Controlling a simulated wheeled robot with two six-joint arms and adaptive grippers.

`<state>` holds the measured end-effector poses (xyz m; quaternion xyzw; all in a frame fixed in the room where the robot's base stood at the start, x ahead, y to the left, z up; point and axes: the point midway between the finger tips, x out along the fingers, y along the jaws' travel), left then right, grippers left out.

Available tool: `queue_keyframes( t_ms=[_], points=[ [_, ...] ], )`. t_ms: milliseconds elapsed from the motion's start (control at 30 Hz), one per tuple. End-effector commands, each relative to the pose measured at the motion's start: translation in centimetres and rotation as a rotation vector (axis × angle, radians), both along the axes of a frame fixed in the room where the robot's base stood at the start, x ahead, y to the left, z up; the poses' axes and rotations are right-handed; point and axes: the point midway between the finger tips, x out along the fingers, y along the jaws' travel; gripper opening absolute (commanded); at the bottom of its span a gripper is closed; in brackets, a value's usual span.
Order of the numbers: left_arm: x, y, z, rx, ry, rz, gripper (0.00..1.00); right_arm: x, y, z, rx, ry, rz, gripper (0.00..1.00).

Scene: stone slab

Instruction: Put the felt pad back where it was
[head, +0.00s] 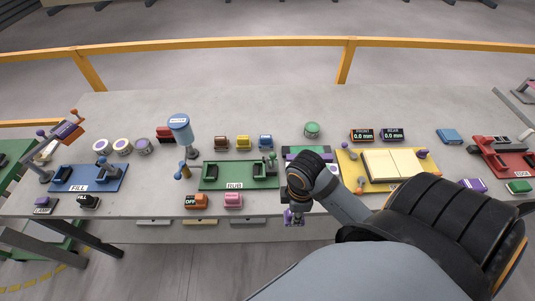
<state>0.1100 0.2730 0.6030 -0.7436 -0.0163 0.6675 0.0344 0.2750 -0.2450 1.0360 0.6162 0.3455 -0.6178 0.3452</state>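My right arm reaches in from the lower right, and its dark wrist covers the middle of the slab. My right gripper (294,218) points down at the slab's front edge. Something purple shows at its fingers, but I cannot tell whether it is part of the gripper or held. The finger opening is too small to read. My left gripper is not in view. I cannot tell which thing is the felt pad. Small block-like candidates include a brown one (220,142), a yellow one (243,142) and a blue one (266,142) behind the green RUB station (210,179).
The slab (110,215) also bears a blue FILL station (100,181), a blue-topped WATER vessel (180,128), a yellow station (352,172) with pale plates, two displays reading 0.0 mm (361,135), and a red station (500,158). Bare slab lies along the back.

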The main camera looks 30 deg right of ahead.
Motion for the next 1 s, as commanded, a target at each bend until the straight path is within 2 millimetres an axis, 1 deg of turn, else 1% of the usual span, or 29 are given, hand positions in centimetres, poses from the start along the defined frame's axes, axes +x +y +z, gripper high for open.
queue_keyframes(
  t_ms=[33,100,267,300,433,500,567,767,800,900,1000],
  points=[
    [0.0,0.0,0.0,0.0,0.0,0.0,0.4,1.3,0.3,-0.4,0.011,-0.002,-0.006,0.0],
    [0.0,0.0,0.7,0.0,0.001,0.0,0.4,3.3,0.2,-1.0,0.01,-0.001,-0.007,0.0],
    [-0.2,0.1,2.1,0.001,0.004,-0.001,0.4,8.0,-0.1,-2.9,0.007,-0.001,-0.002,0.0],
    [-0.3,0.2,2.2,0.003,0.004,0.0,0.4,8.7,-0.1,-4.0,0.007,0.003,-0.002,0.0],
    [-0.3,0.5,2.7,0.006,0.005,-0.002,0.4,10.9,-0.3,-6.8,0.005,0.002,0.0,0.0],
    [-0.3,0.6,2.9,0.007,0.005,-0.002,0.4,11.7,-0.3,-7.9,0.002,0.001,0.001,0.0],
    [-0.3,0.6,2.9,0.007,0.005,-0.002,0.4,12.1,-0.4,-8.4,0.002,0.0,0.0,0.0],
    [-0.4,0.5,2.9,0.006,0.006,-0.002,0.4,12.6,-0.4,-9.1,0.003,-0.001,0.0,0.0],
    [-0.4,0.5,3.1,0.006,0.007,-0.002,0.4,12.9,-0.3,-9.4,0.004,0.0,0.0,0.0],
    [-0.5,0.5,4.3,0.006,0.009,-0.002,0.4,12.7,-0.4,-10.9,0.003,0.004,0.001,0.0],
    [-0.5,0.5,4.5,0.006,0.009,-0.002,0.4,12.7,-0.4,-12.1,0.002,0.001,0.001,0.0]
  ],
)
